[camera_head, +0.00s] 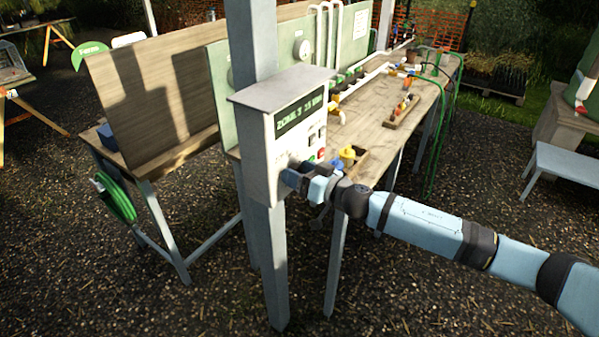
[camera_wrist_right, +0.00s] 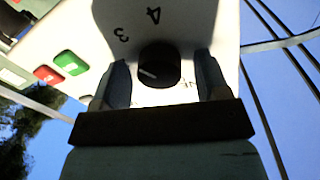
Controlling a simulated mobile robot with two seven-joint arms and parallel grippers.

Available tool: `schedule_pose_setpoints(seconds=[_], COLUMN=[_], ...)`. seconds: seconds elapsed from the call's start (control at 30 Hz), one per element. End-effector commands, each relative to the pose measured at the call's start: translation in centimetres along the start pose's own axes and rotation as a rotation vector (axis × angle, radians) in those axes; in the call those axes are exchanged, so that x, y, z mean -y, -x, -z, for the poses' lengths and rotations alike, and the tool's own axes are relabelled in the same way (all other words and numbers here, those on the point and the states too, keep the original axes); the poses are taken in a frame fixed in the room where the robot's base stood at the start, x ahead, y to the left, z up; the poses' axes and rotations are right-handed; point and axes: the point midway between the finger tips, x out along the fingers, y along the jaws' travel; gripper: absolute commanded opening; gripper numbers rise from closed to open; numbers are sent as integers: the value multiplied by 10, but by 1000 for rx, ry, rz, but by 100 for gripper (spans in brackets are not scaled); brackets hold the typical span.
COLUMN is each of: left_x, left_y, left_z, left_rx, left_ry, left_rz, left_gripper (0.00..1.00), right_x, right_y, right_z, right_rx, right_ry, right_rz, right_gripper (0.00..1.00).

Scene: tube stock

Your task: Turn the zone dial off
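The zone dial (camera_wrist_right: 160,65) is a round black knob with a white pointer mark on its left side in the right wrist view. The figures 3 and 4 are printed around it on the white panel face. My right gripper (camera_head: 290,180) is at the lower front of the grey controller box (camera_head: 257,150), hiding the dial in the head view. In the right wrist view its two fingers stand on either side of the knob, with small gaps showing; contact is not clear. The display (camera_head: 300,112) seems to read zone 3, 15 min. My left gripper is out of view.
A green button (camera_wrist_right: 71,63) and a red button (camera_wrist_right: 47,75) sit beside the dial on the panel. The box is on a grey post (camera_head: 268,270). A wooden bench (camera_head: 375,135) with pipes and fittings stands behind; a green hose (camera_head: 116,198) hangs at left.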

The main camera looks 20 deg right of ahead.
Motion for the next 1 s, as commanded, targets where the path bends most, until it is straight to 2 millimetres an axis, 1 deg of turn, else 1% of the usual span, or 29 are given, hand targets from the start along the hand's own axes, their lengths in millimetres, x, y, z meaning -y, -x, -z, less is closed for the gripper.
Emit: schedule_pose_setpoints(seconds=[0.03,0.07,0.1,0.2,0.43,0.57,0.77,1.0], left_x=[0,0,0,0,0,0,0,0], left_y=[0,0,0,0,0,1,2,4], left_z=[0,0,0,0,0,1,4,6], left_rx=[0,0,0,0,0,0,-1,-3], left_ry=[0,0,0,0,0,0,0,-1], left_rz=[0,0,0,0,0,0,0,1], left_gripper=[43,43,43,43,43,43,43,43], right_x=[0,0,0,0,0,0,1,1], right_y=[0,0,0,0,0,0,0,0], right_z=[0,0,0,0,0,0,0,0], right_rx=[0,0,0,0,0,-2,-9,-19], right_ry=[0,0,0,0,10,45,158,371], right_rz=[0,0,0,0,0,0,2,5], right_gripper=[58,51,42,20,20,20,20,20])
